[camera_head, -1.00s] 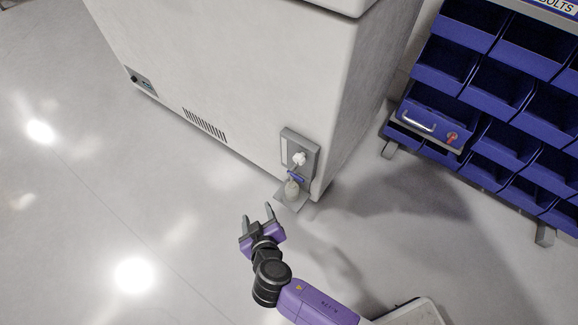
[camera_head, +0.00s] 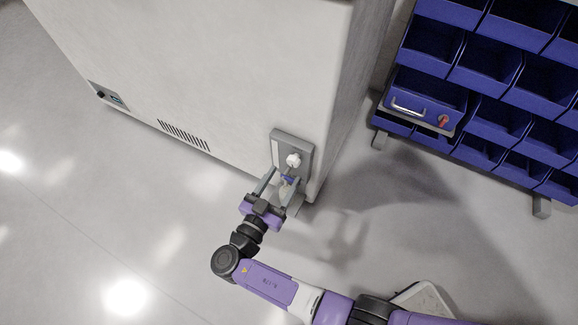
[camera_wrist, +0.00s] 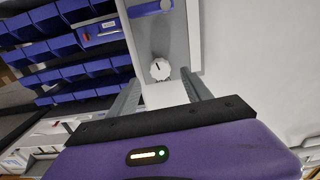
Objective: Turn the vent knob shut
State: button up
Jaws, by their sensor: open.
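A white round knob (camera_head: 293,160) sits on a grey plate (camera_head: 277,149) low on the white cabinet. In the wrist view the knob (camera_wrist: 160,69) has a dark pointer mark and shows between and beyond the fingertips. A blue lever (camera_head: 288,180) is below the knob; it also shows at the wrist view's top edge (camera_wrist: 150,8). My gripper (camera_head: 284,176) is open and empty, in front of the plate. In the head view its fingers partly hide the lever. I see no finger touching the knob.
The white cabinet (camera_head: 200,70) fills the upper left, with a vent grille (camera_head: 184,135) and a small control panel (camera_head: 107,96). A rack of blue bins (camera_head: 510,60) stands to the right, with a drawer (camera_head: 424,103) holding a red key. The floor at left is clear.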

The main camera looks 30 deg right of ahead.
aim_at(292, 164)
jog(key=shift+x, duration=2.2)
jog(key=shift+c, duration=0.3)
grip_shut()
